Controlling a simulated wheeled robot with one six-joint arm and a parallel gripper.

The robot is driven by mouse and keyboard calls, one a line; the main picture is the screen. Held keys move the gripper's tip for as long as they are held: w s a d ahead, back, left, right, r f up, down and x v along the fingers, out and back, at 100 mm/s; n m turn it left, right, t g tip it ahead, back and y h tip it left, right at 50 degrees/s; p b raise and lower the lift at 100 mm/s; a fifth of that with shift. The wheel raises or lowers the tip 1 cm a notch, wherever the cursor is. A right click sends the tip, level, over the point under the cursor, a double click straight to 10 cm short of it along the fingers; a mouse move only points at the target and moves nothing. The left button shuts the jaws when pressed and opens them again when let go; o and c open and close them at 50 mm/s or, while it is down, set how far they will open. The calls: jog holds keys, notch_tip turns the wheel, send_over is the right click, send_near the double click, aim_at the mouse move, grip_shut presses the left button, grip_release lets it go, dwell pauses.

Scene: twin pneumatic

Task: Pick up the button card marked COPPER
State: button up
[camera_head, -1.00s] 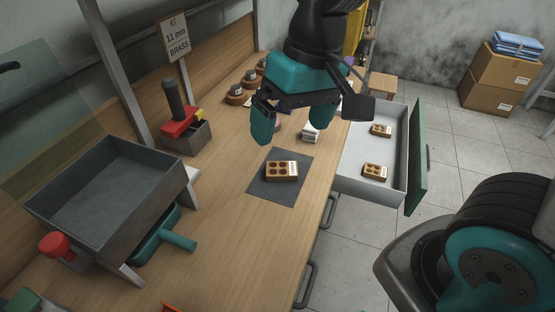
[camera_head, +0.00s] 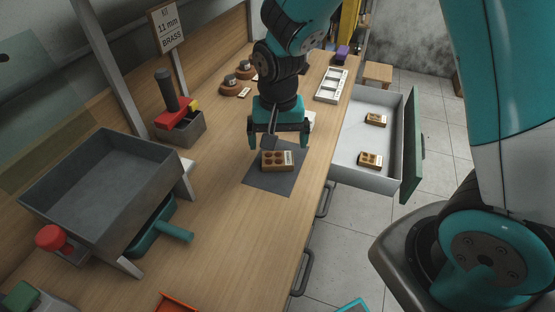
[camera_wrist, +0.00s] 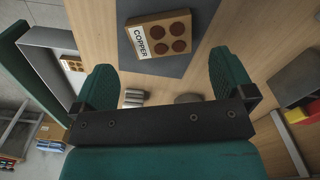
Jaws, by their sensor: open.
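The button card marked COPPER (camera_wrist: 160,35) lies flat on a dark grey mat (camera_wrist: 196,65) on the wooden bench. It is a tan card with several reddish-brown round buttons and a white label, readable in the wrist view. In the head view the card (camera_head: 274,160) is on the mat (camera_head: 262,181), just in front of my gripper. My gripper (camera_head: 279,143) points down above the mat's far part, its teal fingers apart with nothing between them. In the wrist view the fingers (camera_wrist: 164,82) are spread wide, and the card is beyond their tips.
An open drawer (camera_head: 350,181) at the right holds two similar cards (camera_head: 375,120) (camera_head: 370,160). A grey tray on a stand (camera_head: 60,205) and a red-and-black tool (camera_head: 178,118) stand at the left. A sign (camera_head: 167,28) reads 11 mm BRASS. The bench in front of the mat is clear.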

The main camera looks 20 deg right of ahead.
aim_at(278, 156)
notch_tip(278, 156, down, 5)
jog(key=shift+w+f, duration=0.15)
jog(key=shift+f, duration=0.05)
jog(key=c, duration=1)
jog(key=shift+o, duration=0.2)
